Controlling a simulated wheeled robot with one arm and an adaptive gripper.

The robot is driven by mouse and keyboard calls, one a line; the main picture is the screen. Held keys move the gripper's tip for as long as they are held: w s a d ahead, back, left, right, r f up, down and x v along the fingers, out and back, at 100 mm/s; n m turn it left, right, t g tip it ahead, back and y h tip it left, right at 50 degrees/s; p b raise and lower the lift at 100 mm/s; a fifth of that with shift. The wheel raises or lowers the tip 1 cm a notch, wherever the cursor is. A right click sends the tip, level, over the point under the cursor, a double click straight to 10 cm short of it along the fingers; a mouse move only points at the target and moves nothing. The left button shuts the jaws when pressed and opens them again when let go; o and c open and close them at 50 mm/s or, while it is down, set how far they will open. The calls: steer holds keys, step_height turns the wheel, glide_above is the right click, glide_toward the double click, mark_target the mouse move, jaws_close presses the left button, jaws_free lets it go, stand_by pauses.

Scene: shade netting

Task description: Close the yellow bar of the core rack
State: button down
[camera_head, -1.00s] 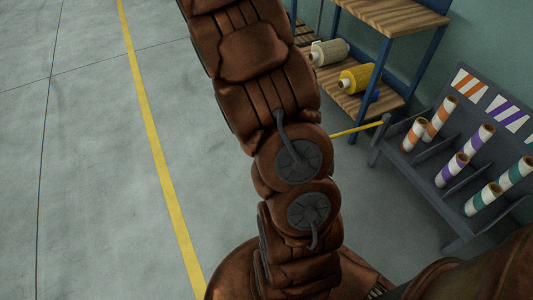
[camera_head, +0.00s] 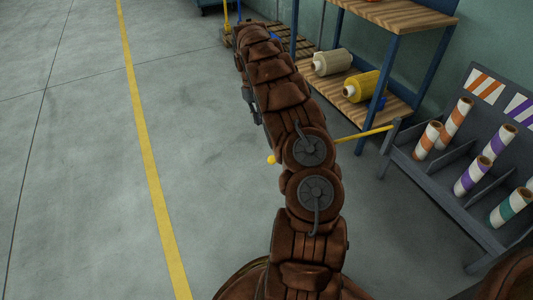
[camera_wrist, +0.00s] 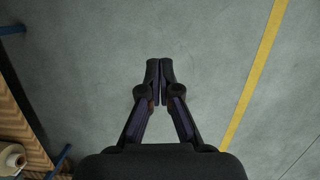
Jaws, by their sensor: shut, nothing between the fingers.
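The grey core rack (camera_head: 423,184) stands at the right in the head view, holding striped cores in slots. Its yellow bar (camera_head: 363,133) sticks out to the left from a post at the rack's left end, and my arm hides its middle. The bar's yellow knob end (camera_head: 271,159) shows just left of my arm. The bar stands out from the rack, away from its front. My gripper (camera_wrist: 159,62) is shut and empty in the wrist view, above bare floor. Neither bar nor rack shows in the wrist view.
A blue-framed shelf (camera_head: 387,75) with wooden boards stands behind the bar, holding a cream spool (camera_head: 332,62) and a yellow spool (camera_head: 365,86). A pallet (camera_head: 262,32) lies at the back. The floor left of my arm, with a yellow line (camera_head: 142,130), is clear.

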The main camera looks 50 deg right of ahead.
steer(key=s+a+f+b, duration=0.1)
steer(key=s+f+b, duration=0.4)
steer(key=f, duration=0.5)
steer(key=shift+s+a+f, duration=0.2)
steer(key=shift+s+f, duration=0.2)
steer(key=shift+s, duration=0.15)
steer(key=shift+a+r, duration=0.1)
stand_by(0.4)
